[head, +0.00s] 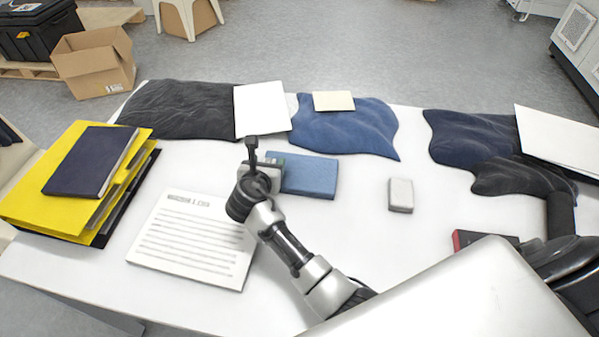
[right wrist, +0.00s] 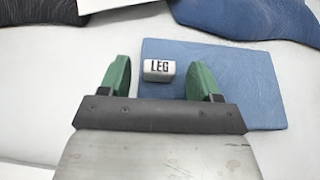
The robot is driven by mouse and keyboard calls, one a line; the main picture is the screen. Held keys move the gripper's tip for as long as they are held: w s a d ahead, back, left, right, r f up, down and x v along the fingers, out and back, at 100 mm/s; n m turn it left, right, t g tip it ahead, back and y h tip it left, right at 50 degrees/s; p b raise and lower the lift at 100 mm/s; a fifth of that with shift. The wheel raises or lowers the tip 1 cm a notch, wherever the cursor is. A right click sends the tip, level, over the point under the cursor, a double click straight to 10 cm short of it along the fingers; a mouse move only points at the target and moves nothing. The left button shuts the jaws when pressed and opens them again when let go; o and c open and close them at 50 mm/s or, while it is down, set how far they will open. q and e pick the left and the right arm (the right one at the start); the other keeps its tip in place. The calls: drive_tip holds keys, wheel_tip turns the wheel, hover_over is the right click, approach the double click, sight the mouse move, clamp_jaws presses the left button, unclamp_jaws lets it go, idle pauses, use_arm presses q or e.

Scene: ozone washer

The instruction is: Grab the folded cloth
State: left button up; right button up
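A flat blue rectangle (head: 309,176), which looks like a neatly folded cloth, lies near the table's middle. It fills the right of centre in the right wrist view (right wrist: 250,85). My right gripper (head: 267,162) is over its left part, partly hidden by my arm in the head view. In the right wrist view the green fingers (right wrist: 160,82) are spread apart, with the blue cloth below them. A small whitish block marked "LEG" (right wrist: 158,70) shows between and just beyond the fingertips. Whether the fingers touch anything cannot be told.
Crumpled black (head: 185,108), blue (head: 350,130) and navy (head: 465,138) cloths lie along the back. A printed sheet (head: 190,240) and yellow binders (head: 45,205) lie left. A small grey block (head: 401,195) stands right of centre, with clear white table (head: 360,220) around it.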

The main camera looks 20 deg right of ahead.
drive_tip(key=c, duration=1)
